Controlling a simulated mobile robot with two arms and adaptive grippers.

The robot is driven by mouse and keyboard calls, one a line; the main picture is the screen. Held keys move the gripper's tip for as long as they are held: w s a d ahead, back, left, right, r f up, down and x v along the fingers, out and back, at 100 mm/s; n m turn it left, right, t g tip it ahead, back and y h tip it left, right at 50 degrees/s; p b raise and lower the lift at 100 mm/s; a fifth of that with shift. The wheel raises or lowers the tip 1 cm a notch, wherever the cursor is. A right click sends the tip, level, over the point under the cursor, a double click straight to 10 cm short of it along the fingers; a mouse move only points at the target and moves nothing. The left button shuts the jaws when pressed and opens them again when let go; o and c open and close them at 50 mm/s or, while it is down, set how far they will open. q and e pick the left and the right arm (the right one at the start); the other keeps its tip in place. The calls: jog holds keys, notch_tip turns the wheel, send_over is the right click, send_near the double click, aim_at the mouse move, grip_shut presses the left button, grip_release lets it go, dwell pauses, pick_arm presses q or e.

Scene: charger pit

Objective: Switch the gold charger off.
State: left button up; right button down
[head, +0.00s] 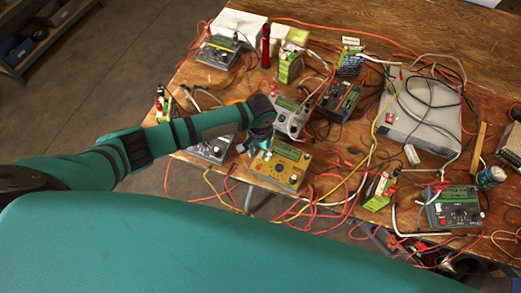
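The gold charger (279,167) sits near the front edge of the wooden table, left of the middle, with a green screen on its upper part and small controls on its face. My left arm reaches in from the left. Its dark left gripper (261,133) points down just behind the gold charger's upper left corner. The fingertips are small and partly hidden, so I cannot tell whether they touch it or whether they are open. The charger's switch is too small to make out. My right gripper is not in view.
A grey charger (291,117) stands just behind the gold one, and a silver one (212,149) is to its left under my arm. Red and yellow cables (318,190) hang around the front edge. A large grey power unit (416,118) is at right.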

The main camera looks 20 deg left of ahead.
pick_arm(q)
jog(key=shift+c, duration=0.2)
grip_shut()
jog(key=shift+s+r+t+p, duration=0.3)
jog(key=shift+t+p, duration=0.4)
jog(key=shift+p, duration=0.55)
jog(key=shift+f+t+h+p, duration=0.3)
jog(key=shift+f+t+p, duration=0.05)
jog(key=shift+t, duration=0.45)
jog(key=shift+o, duration=0.2)
grip_release()
jog(key=shift+r, duration=0.1)
